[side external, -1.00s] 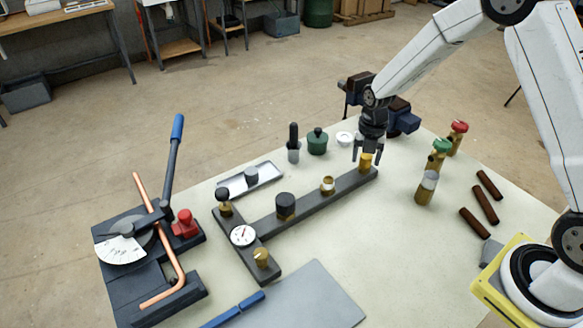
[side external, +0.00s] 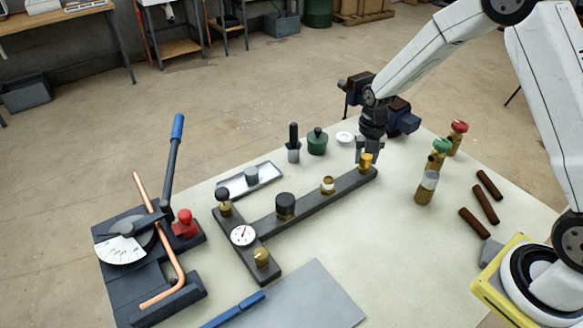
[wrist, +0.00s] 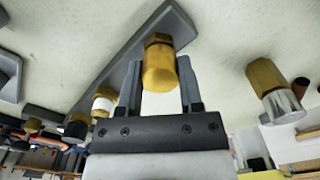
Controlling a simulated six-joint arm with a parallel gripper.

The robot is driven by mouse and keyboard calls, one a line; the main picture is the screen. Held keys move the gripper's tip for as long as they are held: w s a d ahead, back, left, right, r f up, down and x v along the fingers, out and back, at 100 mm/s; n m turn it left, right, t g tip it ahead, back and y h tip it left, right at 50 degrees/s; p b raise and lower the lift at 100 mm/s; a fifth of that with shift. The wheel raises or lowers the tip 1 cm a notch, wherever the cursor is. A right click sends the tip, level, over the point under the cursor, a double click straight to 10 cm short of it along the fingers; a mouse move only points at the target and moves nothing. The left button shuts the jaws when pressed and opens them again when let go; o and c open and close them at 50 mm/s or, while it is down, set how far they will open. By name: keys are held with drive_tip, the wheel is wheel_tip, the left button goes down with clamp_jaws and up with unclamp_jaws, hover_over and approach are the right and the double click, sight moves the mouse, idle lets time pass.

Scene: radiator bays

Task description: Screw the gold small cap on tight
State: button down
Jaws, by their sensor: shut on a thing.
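The gold cap (side external: 366,160) sits upright on a brass fitting at the far right end of the dark bar (side external: 322,200). In the wrist view the gold cap (wrist: 159,72) stands between my two fingers, over a hex-shaped fitting (wrist: 158,38). My gripper (side external: 364,156) points down and is shut on this cap. The fingers hide part of its sides. How far the cap is threaded on cannot be told. Another gold piece (side external: 261,256) sits on the near end of the crosspiece, apart from my gripper.
A black cap (side external: 285,201), a brass fitting with a white band (side external: 328,185) and a dial gauge (side external: 243,235) are along the bar assembly. Capped brass cylinders (side external: 427,187) stand to the right.

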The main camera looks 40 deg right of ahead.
drive_tip(key=m, duration=0.7)
drive_tip(key=shift+m, duration=0.3)
drive_tip(key=m, duration=1.1)
drive_tip(key=shift+m, duration=0.4)
drive_tip(key=m, duration=0.3)
drive_tip(key=shift+f+m, duration=0.1)
drive_tip(key=shift+m, duration=0.3)
drive_tip(key=m, duration=0.3)
drive_tip(key=shift+m, duration=2.4)
